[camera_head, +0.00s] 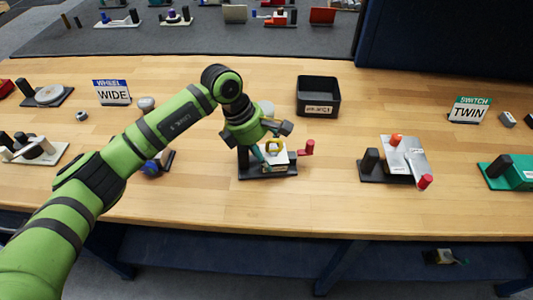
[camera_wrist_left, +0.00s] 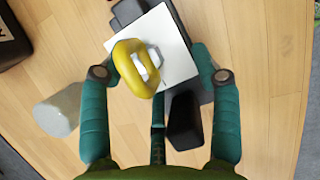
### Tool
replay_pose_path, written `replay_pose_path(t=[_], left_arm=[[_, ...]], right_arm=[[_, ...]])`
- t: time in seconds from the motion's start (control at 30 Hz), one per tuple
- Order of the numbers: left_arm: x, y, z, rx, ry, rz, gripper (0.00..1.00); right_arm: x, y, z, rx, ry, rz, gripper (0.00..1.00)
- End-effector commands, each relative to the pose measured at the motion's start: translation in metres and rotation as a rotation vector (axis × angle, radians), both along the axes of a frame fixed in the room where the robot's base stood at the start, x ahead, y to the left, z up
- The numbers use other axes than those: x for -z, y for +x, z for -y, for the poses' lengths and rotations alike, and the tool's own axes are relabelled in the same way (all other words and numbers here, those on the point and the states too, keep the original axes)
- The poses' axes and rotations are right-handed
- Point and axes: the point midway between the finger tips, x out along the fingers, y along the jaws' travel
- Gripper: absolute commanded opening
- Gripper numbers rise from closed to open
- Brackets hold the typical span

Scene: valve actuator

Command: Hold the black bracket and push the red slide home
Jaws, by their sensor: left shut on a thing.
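The fixture has a black base (camera_head: 268,173) with an upright black post, likely the black bracket (camera_head: 243,160), at its left. A white block (camera_head: 276,161) with a yellow ring (camera_head: 273,146) stands on the base. A red handle (camera_head: 308,147), likely the red slide's, sticks out at the right. My left gripper (camera_head: 273,152) is over the fixture, its teal fingers either side of the white block. In the left wrist view the fingers (camera_wrist_left: 160,62) flank the white top and yellow ring; the black post (camera_wrist_left: 184,122) shows below. Exact finger contact is hidden. My right gripper is not in view.
A black bin (camera_head: 318,111) stands behind, right of the fixture. A second fixture (camera_head: 384,180) with a red-tipped lever is to the right. A pale cylinder (camera_wrist_left: 57,113) shows beside the gripper. The wooden table is clear between the two fixtures.

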Motion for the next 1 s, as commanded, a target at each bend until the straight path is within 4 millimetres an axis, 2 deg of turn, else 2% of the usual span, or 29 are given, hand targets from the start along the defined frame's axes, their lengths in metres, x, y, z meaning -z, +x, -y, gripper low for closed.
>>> replay_pose_path(t=[0.3, 0.43, 0.5, 0.7, 0.8, 1.0], left_arm=[[-0.065, 0.002, 0.001, 0.0, -0.005, 0.01, 0.06], [-0.082, 0.002, 0.001, 0.001, -0.006, 0.008, 0.06], [-0.078, 0.001, 0.001, 0.01, -0.008, 0.003, 0.06], [-0.041, 0.0, 0.0, 0.058, -0.02, -0.003, 0.06], [-0.03, 0.0, 0.0, 0.073, -0.023, -0.001, 0.06], [-0.023, 0.0, 0.0, 0.076, -0.022, 0.001, 0.06]], right_arm=[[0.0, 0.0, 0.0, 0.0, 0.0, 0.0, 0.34], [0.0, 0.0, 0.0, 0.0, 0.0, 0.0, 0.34], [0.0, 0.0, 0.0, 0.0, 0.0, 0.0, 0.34], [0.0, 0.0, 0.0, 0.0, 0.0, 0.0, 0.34], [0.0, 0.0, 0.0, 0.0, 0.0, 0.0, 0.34], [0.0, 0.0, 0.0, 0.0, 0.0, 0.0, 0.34]])
